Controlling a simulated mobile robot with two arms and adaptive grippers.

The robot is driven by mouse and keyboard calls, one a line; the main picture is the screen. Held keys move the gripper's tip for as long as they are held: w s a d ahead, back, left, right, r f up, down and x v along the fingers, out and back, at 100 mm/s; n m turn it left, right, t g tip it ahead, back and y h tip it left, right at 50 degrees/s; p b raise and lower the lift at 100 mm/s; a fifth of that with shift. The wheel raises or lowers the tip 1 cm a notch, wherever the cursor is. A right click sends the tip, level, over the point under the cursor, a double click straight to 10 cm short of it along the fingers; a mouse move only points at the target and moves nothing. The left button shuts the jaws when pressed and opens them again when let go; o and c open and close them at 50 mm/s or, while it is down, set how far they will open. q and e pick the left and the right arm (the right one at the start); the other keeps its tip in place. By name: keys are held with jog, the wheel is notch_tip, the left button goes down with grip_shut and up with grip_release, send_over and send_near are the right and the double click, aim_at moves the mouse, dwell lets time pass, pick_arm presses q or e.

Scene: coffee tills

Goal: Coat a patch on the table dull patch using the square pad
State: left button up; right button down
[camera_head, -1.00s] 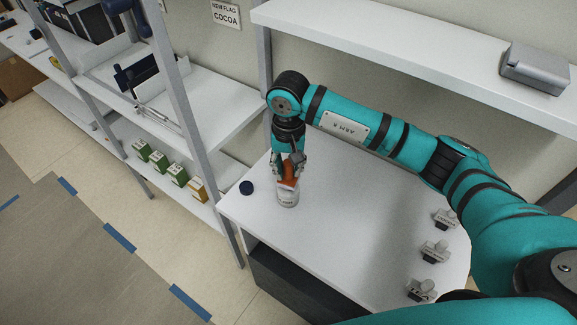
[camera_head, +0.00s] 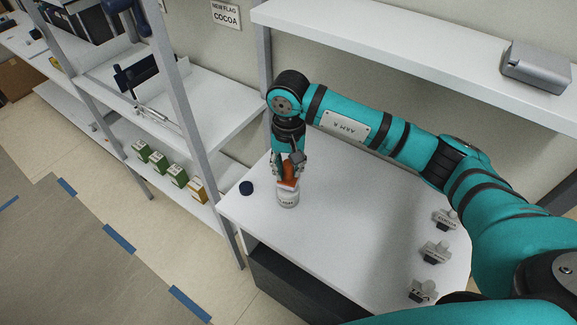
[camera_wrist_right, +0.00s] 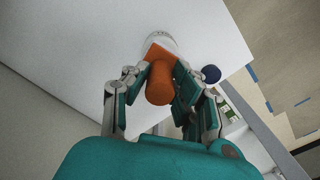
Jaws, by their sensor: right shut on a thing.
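My right gripper (camera_head: 289,172) is shut on an orange square pad (camera_head: 289,178) with a round orange grip, which also shows in the right wrist view (camera_wrist_right: 160,85). The pad is over the mouth of a white labelled jar (camera_head: 288,199) near the front left of the white table (camera_head: 345,215). I cannot tell whether it touches what is inside the jar. The jar's rim also shows in the wrist view (camera_wrist_right: 161,39), partly behind the pad. I cannot make out a dull patch on the table. My left gripper is not in view.
A dark round lid (camera_head: 246,187) lies left of the jar. Several small labelled items (camera_head: 435,250) stand along the table's right side. A shelf rack (camera_head: 215,105) stands to the left and a wall shelf (camera_head: 400,60) runs behind. The table's middle is clear.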

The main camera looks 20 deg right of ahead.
aim_at(290, 164)
jog(key=shift+s+f, duration=0.1)
jog(key=shift+f, duration=0.05)
jog(key=shift+r+p, duration=0.35)
jog(key=shift+r, duration=0.6)
jog(key=shift+r+p, duration=0.8)
jog(key=shift+r, duration=1.85)
jog(key=shift+s+d+f, duration=0.1)
jog(key=shift+s+d, duration=0.05)
jog(key=s+d+f+n+b, duration=0.1)
jog(key=s+d+n+b, duration=0.1)
jog(key=s, duration=0.4)
jog(key=s+d+f+n+b, duration=0.1)
jog(key=s+n+b, duration=0.1)
jog(key=s, duration=0.5)
jog(key=shift+s+d, duration=0.2)
jog(key=shift+d, duration=0.2)
